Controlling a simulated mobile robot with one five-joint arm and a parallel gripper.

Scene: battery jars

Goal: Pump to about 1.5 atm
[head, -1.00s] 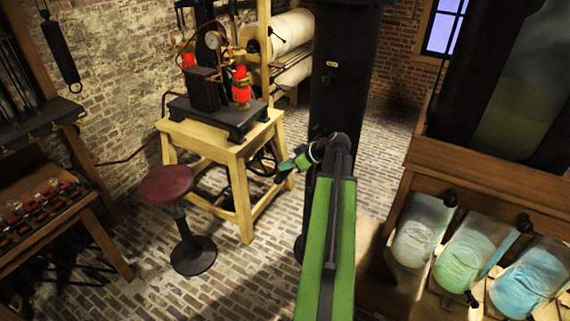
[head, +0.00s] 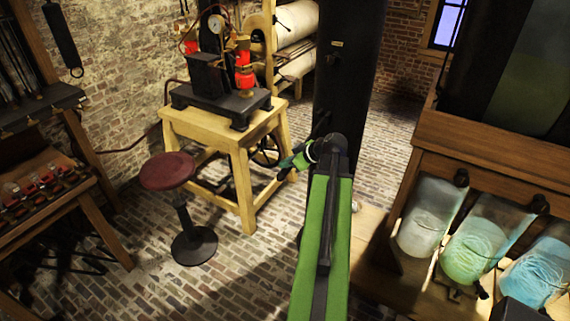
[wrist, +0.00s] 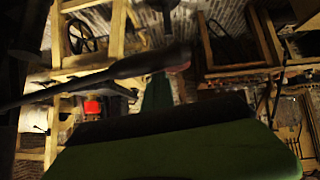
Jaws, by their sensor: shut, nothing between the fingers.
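The pump apparatus (head: 207,76) is a black machine with red parts and a dark base, standing on a pale wooden table (head: 205,125). A round dial gauge (head: 216,24) sits near its top; its reading is too small to make out. A spoked wheel (head: 265,150) shows under the table's right side, and a spoked wheel also shows in the dark wrist view (wrist: 82,36). My gripper (head: 284,174) is shut and empty, in front of the table's right side in the picture. Whether it touches anything cannot be told.
A red-topped stool (head: 168,171) stands left of the table. A bench with glass jars (head: 425,222) fills the right side. A dark column (head: 345,70) rises behind my arm. A wooden rack (head: 45,175) stands at left. Brick floor is open in front.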

